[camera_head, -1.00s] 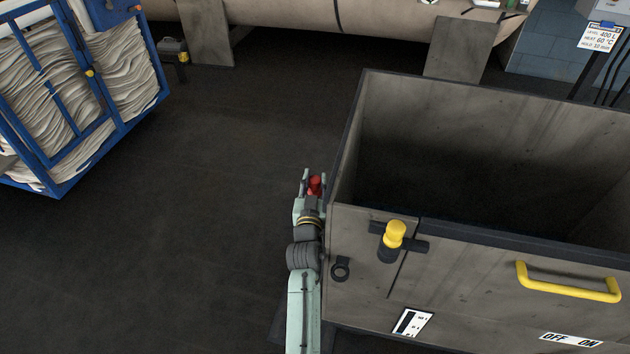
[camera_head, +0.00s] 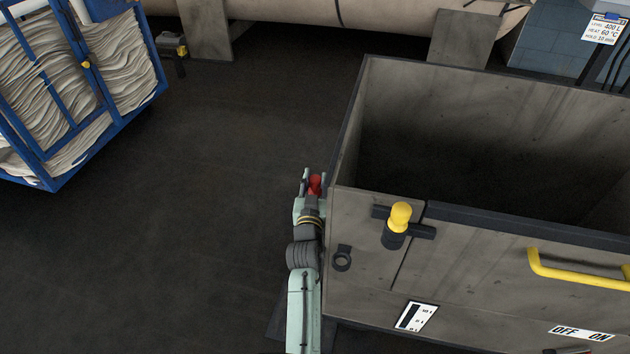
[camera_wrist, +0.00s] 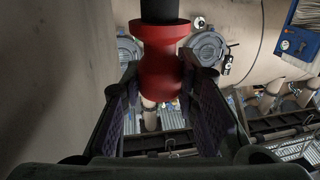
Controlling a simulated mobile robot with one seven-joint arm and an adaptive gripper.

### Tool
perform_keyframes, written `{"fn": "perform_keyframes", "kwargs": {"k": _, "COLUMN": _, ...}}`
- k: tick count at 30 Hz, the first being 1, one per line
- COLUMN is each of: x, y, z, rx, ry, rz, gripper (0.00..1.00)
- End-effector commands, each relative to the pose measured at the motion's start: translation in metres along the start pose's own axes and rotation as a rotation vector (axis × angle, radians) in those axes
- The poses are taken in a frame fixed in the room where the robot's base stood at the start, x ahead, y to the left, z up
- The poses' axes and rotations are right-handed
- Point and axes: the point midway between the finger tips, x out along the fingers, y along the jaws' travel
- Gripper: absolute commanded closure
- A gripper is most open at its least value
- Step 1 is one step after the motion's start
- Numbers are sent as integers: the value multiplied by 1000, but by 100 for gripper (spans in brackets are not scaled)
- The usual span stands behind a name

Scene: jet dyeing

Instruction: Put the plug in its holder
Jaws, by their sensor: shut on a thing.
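The red plug (camera_head: 315,185) is between the fingers of my gripper (camera_head: 313,181), just left of the grey tank's left wall in the head view. In the wrist view the red plug (camera_wrist: 162,62), with a black end at the top, sits between both fingers of my gripper (camera_wrist: 160,88), which is shut on it. A small dark ring bracket (camera_head: 342,259) is fixed on the tank's front, low at its left edge. It looks empty and may be the holder; no label shows this.
The open grey tank (camera_head: 362,225) stands close at the right of my arm, with a yellow-topped latch (camera_head: 399,217) and yellow handle (camera_head: 580,276) on its front. A blue cart (camera_head: 52,180) of pale cloth stands far left. The dark floor between is clear.

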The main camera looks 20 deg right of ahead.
Motion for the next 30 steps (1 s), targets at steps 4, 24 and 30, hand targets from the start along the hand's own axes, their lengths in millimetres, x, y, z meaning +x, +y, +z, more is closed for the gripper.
{"fn": "perform_keyframes", "kwargs": {"k": 4, "x": 0, "y": 0, "z": 10, "rx": 0, "ry": 1, "rz": 0, "gripper": 100}}
{"fn": "perform_keyframes", "kwargs": {"k": 24, "x": 0, "y": 0, "z": 43, "rx": 0, "ry": 1, "rz": 0, "gripper": 100}}
{"fn": "perform_keyframes", "kwargs": {"k": 30, "x": 0, "y": 0, "z": 50, "rx": 0, "ry": 1, "rz": 0, "gripper": 100}}
